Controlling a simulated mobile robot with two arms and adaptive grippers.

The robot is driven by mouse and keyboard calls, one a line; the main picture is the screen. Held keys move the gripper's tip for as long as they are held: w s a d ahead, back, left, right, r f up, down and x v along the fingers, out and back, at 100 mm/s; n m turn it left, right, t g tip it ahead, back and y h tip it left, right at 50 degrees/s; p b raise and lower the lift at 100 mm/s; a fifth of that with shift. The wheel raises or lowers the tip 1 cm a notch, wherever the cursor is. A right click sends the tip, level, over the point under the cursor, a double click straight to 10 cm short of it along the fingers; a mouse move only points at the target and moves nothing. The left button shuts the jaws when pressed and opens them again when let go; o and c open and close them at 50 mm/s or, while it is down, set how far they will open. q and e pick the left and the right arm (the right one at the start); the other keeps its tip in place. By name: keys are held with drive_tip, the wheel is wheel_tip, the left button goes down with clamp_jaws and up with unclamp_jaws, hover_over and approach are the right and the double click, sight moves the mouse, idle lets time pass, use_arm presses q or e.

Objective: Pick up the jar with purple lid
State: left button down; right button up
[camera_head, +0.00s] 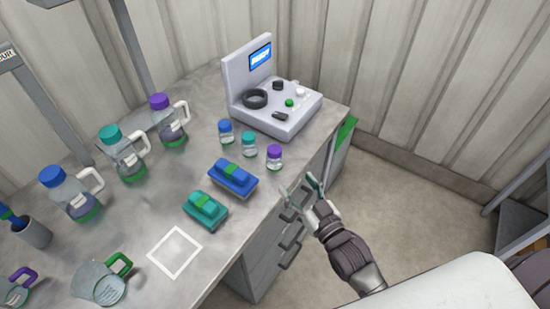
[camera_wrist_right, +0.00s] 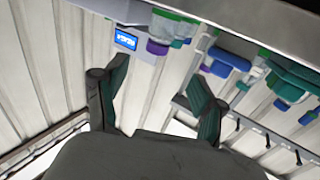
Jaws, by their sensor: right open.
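The jar with purple lid (camera_head: 274,157) is a small clear jar standing upright near the right edge of the grey worktop. It ends a short row with a teal-lidded jar (camera_head: 249,144) and a blue-lidded jar (camera_head: 226,132). My right gripper (camera_head: 300,186) is open and empty, just beyond the worktop edge, to the lower right of the purple-lidded jar and apart from it. In the upside-down right wrist view, a purple lid (camera_wrist_right: 157,47) shows above and between the spread fingers. My left gripper is not in view.
A grey device with a screen (camera_head: 285,117) stands behind the jars. A blue case (camera_head: 233,185) and a teal case (camera_head: 205,210) lie in front of them. Larger handled bottles (camera_head: 122,155) stand to the left. Drawers with handles (camera_head: 270,250) are below the edge.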

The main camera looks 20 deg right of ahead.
sight(278, 157)
drive_tip(key=w, duration=0.2)
drive_tip(key=w+a, duration=0.1)
drive_tip(key=w, duration=0.2)
drive_tip(key=w+p, duration=0.1)
drive_tip(key=w, duration=0.1)
drive_tip(key=shift+w+a, duration=0.3)
drive_tip(key=shift+w, duration=0.05)
drive_tip(key=shift+w+r, duration=0.1)
drive_tip(key=shift+w, duration=0.2)
drive_tip(key=w, duration=0.2)
drive_tip(key=w+p, duration=0.1)
drive_tip(key=shift+w+a, duration=0.2)
drive_tip(key=shift+w, duration=0.6)
drive_tip(key=shift+s, duration=0.1)
drive_tip(key=shift+c, duration=1.1)
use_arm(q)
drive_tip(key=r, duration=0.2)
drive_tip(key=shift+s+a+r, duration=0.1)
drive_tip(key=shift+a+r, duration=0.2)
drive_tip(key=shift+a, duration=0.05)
use_arm(e)
drive_tip(key=c, duration=1.1)
